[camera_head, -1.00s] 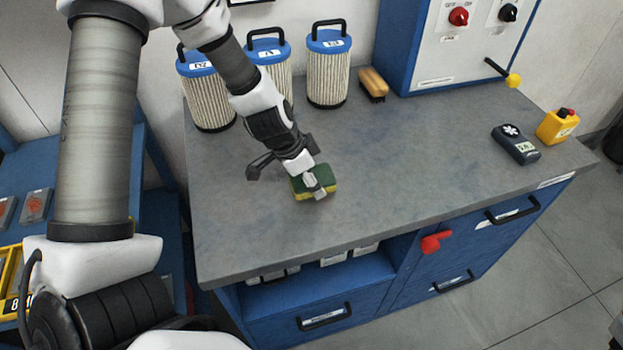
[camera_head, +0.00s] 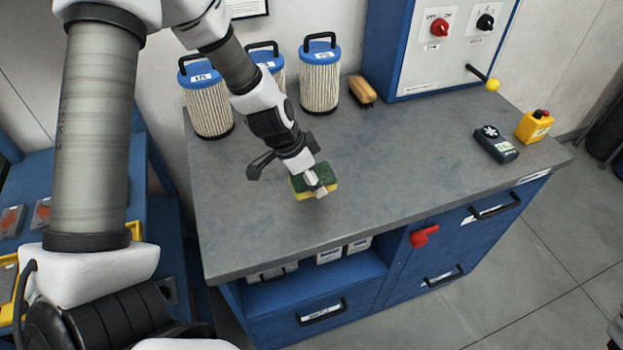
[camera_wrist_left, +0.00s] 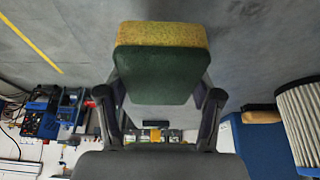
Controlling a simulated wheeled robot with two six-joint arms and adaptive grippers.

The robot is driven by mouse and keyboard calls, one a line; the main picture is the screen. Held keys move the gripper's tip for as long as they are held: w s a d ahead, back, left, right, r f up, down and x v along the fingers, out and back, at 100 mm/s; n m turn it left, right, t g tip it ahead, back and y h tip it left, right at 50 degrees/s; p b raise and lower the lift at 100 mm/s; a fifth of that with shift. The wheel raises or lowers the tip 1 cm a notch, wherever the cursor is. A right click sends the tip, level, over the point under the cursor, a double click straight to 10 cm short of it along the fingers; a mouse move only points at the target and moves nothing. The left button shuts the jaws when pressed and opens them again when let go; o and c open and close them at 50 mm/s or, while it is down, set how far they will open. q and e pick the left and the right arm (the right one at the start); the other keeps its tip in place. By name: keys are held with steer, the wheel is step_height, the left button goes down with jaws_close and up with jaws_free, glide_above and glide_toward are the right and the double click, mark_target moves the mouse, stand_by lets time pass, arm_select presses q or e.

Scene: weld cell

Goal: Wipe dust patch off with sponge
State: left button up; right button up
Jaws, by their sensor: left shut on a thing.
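My left gripper (camera_head: 312,178) is shut on the sponge (camera_head: 315,186), a green and yellow block, over the middle of the grey worktop (camera_head: 420,165). In the left wrist view the sponge (camera_wrist_left: 160,75) sits between the two dark fingers, its green side toward the camera and its yellow edge beyond. I cannot tell whether the sponge touches the worktop. I cannot make out a distinct dust patch; the worktop looks mottled. My right gripper is not in view.
Several blue-capped filters (camera_head: 320,80) stand along the back of the worktop beside a wooden brush (camera_head: 362,90). A blue control cabinet (camera_head: 430,50) is at the back right. The worktop's centre right is clear.

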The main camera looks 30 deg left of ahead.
arm_select(q)
step_height(320, 180, up, 2)
steer(key=shift+d+p, duration=0.1)
steer(key=shift+p, duration=0.4)
steer(key=shift+r, duration=0.25)
